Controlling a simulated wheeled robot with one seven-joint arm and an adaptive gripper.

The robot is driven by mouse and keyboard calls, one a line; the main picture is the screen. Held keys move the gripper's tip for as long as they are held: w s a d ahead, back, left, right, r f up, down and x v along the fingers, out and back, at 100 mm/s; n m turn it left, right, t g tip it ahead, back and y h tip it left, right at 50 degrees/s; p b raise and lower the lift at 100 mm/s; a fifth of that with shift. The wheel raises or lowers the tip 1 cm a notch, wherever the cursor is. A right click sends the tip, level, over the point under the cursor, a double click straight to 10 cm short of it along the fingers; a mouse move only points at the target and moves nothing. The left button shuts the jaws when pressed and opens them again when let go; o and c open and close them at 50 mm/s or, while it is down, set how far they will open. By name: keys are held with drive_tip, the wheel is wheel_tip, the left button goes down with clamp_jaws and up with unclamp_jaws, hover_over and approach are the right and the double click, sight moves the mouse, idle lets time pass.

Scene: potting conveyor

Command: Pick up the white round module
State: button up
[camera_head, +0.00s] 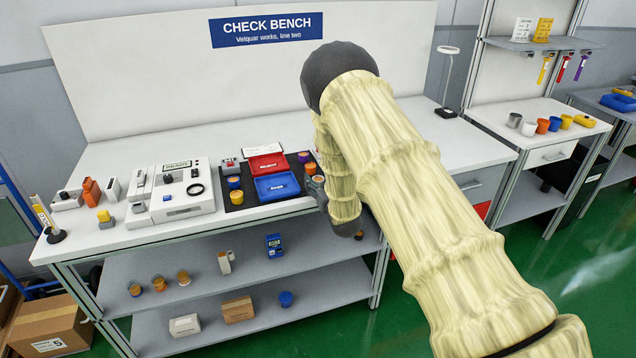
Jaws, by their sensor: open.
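I cannot make out a white round module for certain on the check bench (120,237). Small round modules with orange, yellow or purple tops stand on the black mat (250,201), such as a yellow-topped one (234,182) and an orange-topped one (236,197). More stand at the mat's right end, partly behind my arm. My gripper (317,187) shows only as small grey parts at the bench's front right, beside the mat. It is open; my sleeved arm hides much of it and what lies under it.
A red tray (267,163) and a blue tray (277,186) lie on the mat. A white test device (182,190) stands left of it. The back of the check bench is clear.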

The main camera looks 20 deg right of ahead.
drive_tip(key=c, duration=1.2)
drive_tip(key=shift+r, duration=0.15)
